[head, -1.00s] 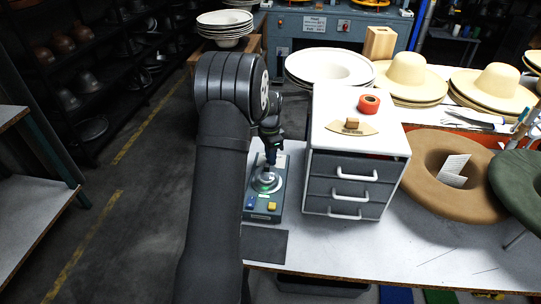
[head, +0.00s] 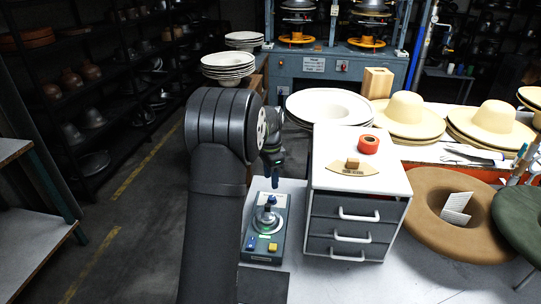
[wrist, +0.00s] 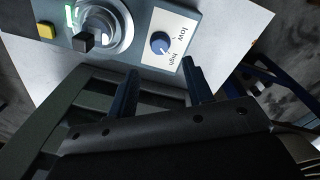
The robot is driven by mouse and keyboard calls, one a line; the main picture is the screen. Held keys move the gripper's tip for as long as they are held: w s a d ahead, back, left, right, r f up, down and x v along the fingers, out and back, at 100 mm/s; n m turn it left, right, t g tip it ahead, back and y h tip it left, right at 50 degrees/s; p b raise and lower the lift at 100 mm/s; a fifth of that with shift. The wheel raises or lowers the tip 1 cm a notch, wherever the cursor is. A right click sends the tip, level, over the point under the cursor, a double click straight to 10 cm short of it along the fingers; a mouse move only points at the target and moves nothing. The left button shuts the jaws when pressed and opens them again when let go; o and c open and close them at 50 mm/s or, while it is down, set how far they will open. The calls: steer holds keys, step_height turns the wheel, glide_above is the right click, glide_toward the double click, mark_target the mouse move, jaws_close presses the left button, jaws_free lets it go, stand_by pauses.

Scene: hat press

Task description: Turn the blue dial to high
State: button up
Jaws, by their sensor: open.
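The grey control panel (head: 282,228) lies on the white bench, left of the drawer unit. Its blue dial (wrist: 160,42) shows in the wrist view on a white plate marked "low" and "high"; I cannot tell clearly where its pointer stands. The dial is also at the panel's far end in the head view (head: 271,199). My gripper (wrist: 160,69) is open and empty. In the wrist picture the dial appears just beyond and between the fingertips, apart from them. In the head view my gripper (head: 275,178) hangs above the panel's far end.
A dark-knobbed lever (wrist: 84,42) on a round metal base stands beside the dial plate. A yellow button (head: 273,246) and a blue button (head: 251,240) are at the panel's near end. The drawer unit (head: 357,228) stands close on the right.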

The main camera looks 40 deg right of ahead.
step_height(320, 180, up, 9)
glide_above(271, 198)
steer(key=shift+w+d+r, duration=0.15)
steer(key=shift+w+d, duration=0.05)
steer(key=shift+w, duration=0.25)
steer(key=f, duration=1.7)
steer(key=shift+s+a+f, duration=0.1)
steer(key=shift+s+f, duration=0.15)
steer(key=shift+s, duration=0.1)
steer(key=shift+r, duration=0.1)
